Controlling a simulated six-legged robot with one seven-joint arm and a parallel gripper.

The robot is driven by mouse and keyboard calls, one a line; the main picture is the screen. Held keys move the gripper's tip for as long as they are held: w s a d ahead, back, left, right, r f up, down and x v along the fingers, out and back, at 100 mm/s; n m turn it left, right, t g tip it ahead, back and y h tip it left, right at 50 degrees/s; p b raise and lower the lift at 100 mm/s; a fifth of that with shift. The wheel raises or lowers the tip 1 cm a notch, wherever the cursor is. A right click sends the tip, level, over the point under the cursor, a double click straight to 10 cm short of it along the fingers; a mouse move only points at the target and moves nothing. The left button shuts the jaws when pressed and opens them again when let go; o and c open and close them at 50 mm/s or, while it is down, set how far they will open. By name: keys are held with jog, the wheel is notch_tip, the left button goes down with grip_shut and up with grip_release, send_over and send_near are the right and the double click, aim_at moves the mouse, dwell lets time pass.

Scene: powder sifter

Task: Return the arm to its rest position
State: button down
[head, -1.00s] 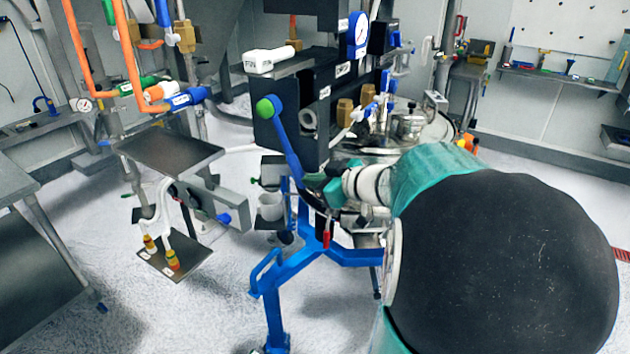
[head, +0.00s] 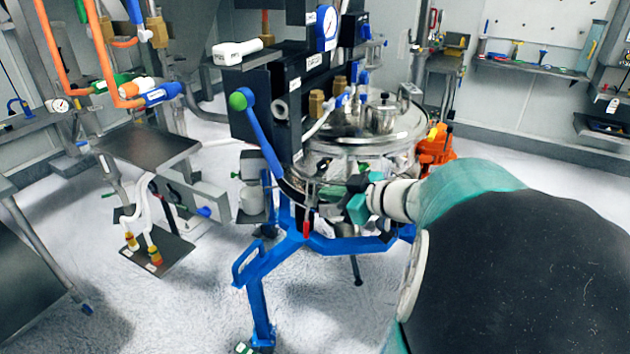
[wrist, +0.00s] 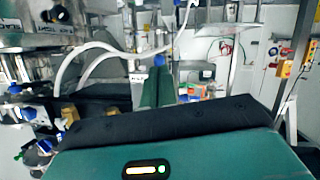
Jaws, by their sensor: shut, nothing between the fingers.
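My arm shows at the right of the head view as a large black and teal link ending in a white and teal wrist. My gripper (head: 353,197) is at its end, small and partly hidden, in front of the lower side of the steel sifter (head: 378,137). In the wrist view my gripper (wrist: 154,86) shows two teal fingers side by side, shut with nothing between them. I cannot tell from the head view how wide the gap is between the gripper and the sifter.
A blue stand (head: 262,305) carries the sifter, with a green-knobbed blue lever (head: 262,135) beside a black control box. A grey shelf plate (head: 150,145) and orange pipes are at left. A metal table (head: 25,260) is at far left.

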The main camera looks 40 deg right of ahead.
jog(key=shift+s+d+f, duration=0.1)
jog(key=shift+s+f, duration=0.2)
jog(key=shift+s, duration=0.05)
dwell(0.4)
jog(key=s+a+m+g+h, duration=0.1)
jog(key=s+a+m+g, duration=0.1)
jog(key=a, duration=1.1)
jog(key=s+a+m+g+h, duration=0.1)
jog(key=s+a+g, duration=0.3)
jog(key=a, duration=1)
jog(key=shift+s+a+f+m+g+h, duration=0.35)
jog(key=shift+m+g, duration=0.35)
jog(key=shift+g, duration=0.5)
